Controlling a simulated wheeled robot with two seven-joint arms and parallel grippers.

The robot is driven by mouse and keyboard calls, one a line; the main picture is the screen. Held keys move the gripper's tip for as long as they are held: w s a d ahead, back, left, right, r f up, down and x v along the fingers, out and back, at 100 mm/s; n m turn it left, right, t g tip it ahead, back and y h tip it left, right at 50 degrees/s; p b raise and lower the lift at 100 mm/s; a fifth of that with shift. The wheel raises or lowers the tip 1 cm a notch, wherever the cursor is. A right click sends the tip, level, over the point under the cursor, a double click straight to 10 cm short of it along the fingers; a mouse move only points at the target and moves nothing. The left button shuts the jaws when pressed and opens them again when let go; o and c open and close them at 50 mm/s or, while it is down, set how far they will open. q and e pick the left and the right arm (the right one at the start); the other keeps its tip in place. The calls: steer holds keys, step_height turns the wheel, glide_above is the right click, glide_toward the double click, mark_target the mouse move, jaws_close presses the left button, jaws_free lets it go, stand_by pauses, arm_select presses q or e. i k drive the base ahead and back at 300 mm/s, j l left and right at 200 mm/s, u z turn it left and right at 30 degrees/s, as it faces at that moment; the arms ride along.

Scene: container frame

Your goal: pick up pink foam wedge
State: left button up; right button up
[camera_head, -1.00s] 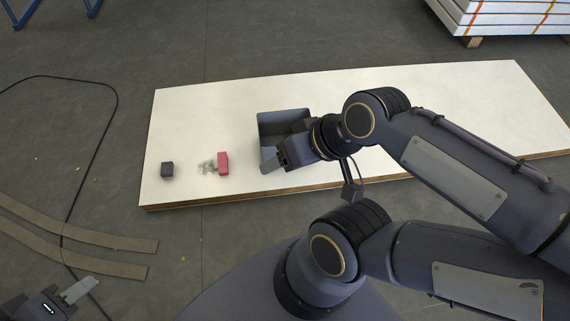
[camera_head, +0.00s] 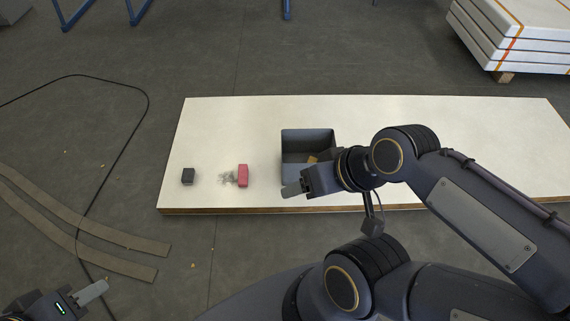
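The pink foam wedge (camera_head: 243,176) is a small pink-red block on the white board, left of the grey bin. Nothing holds it. My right gripper (camera_head: 291,190) is over the board's front part, in front of the bin and to the right of the wedge, with a clear gap between them. Its fingers overlap in this view, so its opening is not clear. My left gripper (camera_head: 92,292) is at the bottom left, off the board and far from the wedge. One pale finger shows, and its opening is not clear.
A grey open bin (camera_head: 308,136) holds a tan piece (camera_head: 313,159), partly hidden by my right arm. Grey crumbs (camera_head: 227,178) lie left of the wedge, then a dark block (camera_head: 188,176). The white board (camera_head: 230,120) is bare behind them. A cable and brown strips lie on the floor.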

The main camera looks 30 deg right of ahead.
mark_target(243, 169)
steer(key=i+j+z, duration=0.25)
steer(key=i+j, duration=0.25)
steer(key=i, duration=0.15)
steer(key=i+j+z, duration=0.25)
steer(key=i+j, duration=0.35)
